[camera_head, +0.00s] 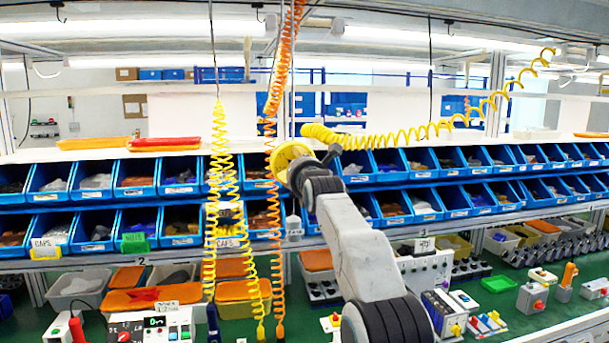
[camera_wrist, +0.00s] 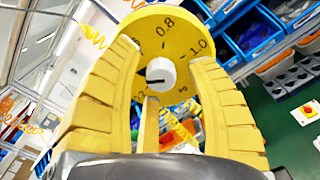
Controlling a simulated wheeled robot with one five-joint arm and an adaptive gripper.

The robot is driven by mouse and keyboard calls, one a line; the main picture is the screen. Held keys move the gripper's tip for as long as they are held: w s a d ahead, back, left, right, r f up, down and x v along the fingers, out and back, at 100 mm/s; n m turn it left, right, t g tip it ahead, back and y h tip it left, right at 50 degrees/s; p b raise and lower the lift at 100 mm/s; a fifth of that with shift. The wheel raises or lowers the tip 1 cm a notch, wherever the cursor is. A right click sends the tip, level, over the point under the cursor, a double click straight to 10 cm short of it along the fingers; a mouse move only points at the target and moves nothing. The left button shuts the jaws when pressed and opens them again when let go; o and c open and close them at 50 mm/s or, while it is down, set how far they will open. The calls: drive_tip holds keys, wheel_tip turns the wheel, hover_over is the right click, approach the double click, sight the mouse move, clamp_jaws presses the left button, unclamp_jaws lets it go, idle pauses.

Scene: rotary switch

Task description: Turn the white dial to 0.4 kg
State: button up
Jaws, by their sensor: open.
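The white dial (camera_wrist: 161,75) is a small round knob at the centre of a round yellow face (camera_wrist: 176,18) in the wrist view. The face carries black numbers; 0.8 shows at the top, 1.0 at upper right, and part of 0.2 at lower left. A black mark on the dial points left, toward numbers hidden behind my left finger. In the head view the yellow face (camera_head: 288,152) shows at my arm's end; the dial itself cannot be made out.
Yellow (camera_head: 222,190) and orange (camera_head: 276,200) coiled hoses hang close left of my arm. Rows of blue bins (camera_head: 135,180) stand behind. The green bench (camera_head: 500,320) below holds boxes and switch devices.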

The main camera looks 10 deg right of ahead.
drive_tip(key=s, duration=1.1)
drive_tip(key=shift+s, duration=0.35)
idle(0.4)
